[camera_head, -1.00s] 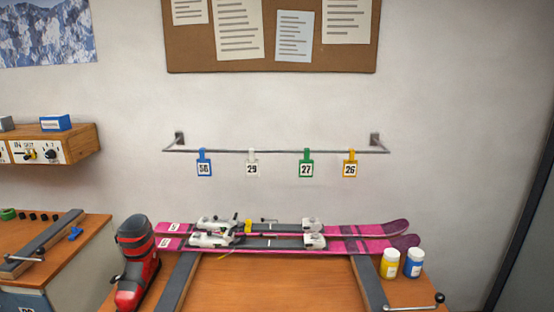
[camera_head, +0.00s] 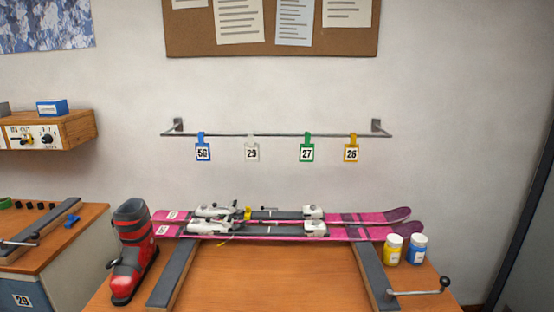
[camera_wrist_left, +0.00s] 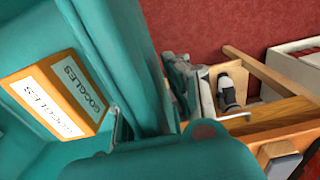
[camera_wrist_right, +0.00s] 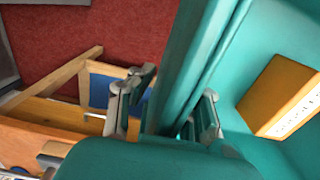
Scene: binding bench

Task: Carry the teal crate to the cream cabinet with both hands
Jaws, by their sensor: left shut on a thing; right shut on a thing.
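The teal crate shows only in the two wrist views; its wall fills much of the left wrist view (camera_wrist_left: 110,40) and the right wrist view (camera_wrist_right: 205,55). A yellow-orange box labelled "GOGGLES" (camera_wrist_left: 60,95) lies inside it and also shows in the right wrist view (camera_wrist_right: 280,95). My left gripper (camera_wrist_left: 148,100) is shut on one crate wall, a finger on each side. My right gripper (camera_wrist_right: 163,112) is shut on another part of the crate wall in the same way. Neither gripper nor the crate shows in the head view. I cannot make out a cream cabinet.
A wooden bench (camera_head: 270,275) ahead holds pink skis (camera_head: 350,228), a red-black boot (camera_head: 132,255) and two small jars (camera_head: 392,250). A second bench (camera_head: 75,240) stands at the left. Red floor (camera_wrist_left: 205,25) and wooden parts (camera_wrist_right: 50,110) lie beyond the crate.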

